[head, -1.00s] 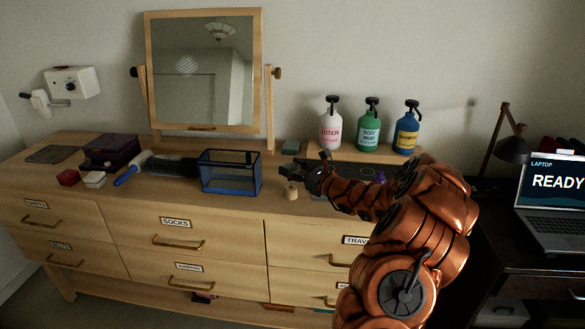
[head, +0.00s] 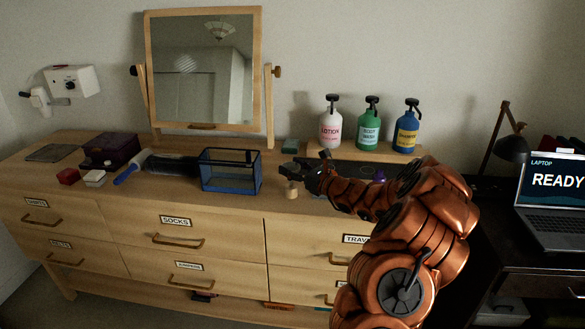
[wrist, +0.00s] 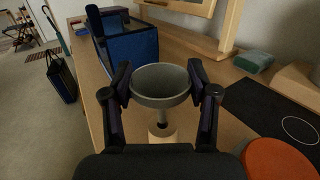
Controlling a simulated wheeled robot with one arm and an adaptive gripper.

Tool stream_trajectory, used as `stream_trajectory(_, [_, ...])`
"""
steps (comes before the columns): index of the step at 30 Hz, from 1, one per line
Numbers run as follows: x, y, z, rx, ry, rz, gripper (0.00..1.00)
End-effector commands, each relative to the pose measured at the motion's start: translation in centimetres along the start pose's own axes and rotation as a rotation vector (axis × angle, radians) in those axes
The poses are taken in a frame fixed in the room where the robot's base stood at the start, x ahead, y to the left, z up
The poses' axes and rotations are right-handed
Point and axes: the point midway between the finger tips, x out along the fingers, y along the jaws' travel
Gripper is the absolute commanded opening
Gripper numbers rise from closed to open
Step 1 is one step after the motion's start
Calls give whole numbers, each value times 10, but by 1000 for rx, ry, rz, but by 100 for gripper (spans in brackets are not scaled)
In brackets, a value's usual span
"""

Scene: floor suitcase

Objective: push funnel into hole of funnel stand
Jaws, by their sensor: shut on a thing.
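A grey funnel (wrist: 161,84) sits between the two fingers of my gripper (wrist: 161,90) in the wrist view, its wide mouth facing up. The gripper is shut on its rim from both sides. The funnel's narrow spout points down at the pale wooden funnel stand (wrist: 157,138), just below it. A dark hole shows in the stand's top near the spout tip; I cannot tell whether the tip is inside it. In the head view the stand (head: 292,190) is on the dresser top near the front edge, beside my gripper (head: 298,172), and the funnel is hard to make out.
A blue mesh basket (head: 230,173) stands left of the stand. Lotion (head: 331,128), body wash (head: 368,130) and shampoo (head: 406,133) bottles stand on a raised wooden shelf behind. A dark mat (wrist: 275,108) and an orange-red round thing (wrist: 278,160) lie right of the gripper.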

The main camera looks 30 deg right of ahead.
Motion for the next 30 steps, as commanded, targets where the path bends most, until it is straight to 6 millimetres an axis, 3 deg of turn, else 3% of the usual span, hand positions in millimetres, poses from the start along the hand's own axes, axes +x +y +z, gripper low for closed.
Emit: stream_trajectory(30, [-1, -1, -11, 1, 0, -1, 45])
